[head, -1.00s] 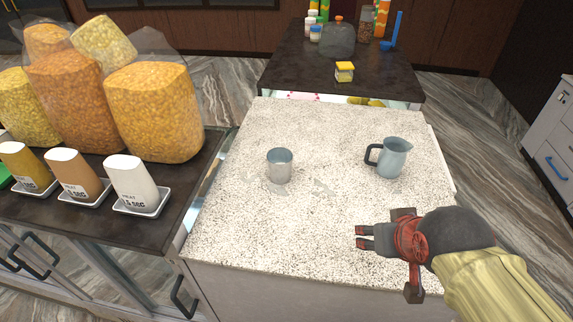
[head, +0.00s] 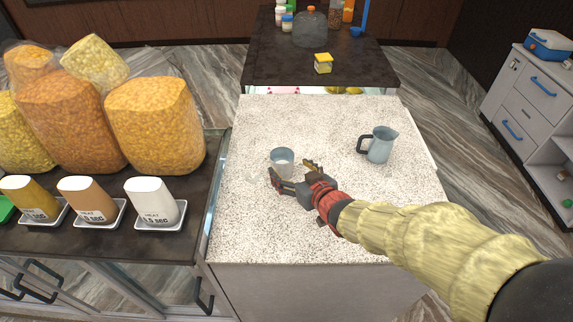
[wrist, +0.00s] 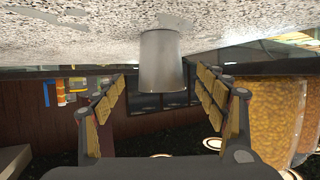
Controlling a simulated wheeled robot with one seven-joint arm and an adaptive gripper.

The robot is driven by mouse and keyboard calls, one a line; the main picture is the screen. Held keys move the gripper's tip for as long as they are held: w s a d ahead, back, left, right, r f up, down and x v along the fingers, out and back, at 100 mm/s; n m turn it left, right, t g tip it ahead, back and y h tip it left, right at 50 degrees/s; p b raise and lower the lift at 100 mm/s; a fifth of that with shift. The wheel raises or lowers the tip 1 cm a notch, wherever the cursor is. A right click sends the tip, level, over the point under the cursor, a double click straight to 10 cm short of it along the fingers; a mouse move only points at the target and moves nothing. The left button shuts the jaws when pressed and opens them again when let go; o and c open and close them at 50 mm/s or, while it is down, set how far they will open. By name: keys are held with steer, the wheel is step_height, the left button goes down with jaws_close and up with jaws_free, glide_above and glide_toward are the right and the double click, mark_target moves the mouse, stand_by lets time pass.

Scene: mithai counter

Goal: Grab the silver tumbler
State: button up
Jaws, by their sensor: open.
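The silver tumbler (head: 282,157) stands upright on the speckled white counter (head: 320,120), left of its middle. My gripper (head: 294,172) is open, with its fingers pointing toward the tumbler from the near right side. In the head view one finger hides part of the tumbler's lower side. In the wrist view the tumbler (wrist: 161,62) lies ahead between the two spread fingers (wrist: 163,105), and the picture is upside down. Clear space shows between the tumbler and each finger there.
A grey pitcher with a black handle (head: 379,145) stands to the right on the same counter. Bags of snacks (head: 155,125) and labelled packets in white trays (head: 152,202) are on the dark counter at left.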

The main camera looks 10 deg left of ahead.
mark_target(278, 159)
steer(key=x, duration=0.6)
steer(key=shift+a+f, duration=0.1)
steer(key=shift+f, duration=0.05)
steer(key=shift+c, duration=0.9)
steer(key=c, duration=1.1)
steer(key=shift+r, duration=0.25)
steer(key=shift+c, duration=0.6)
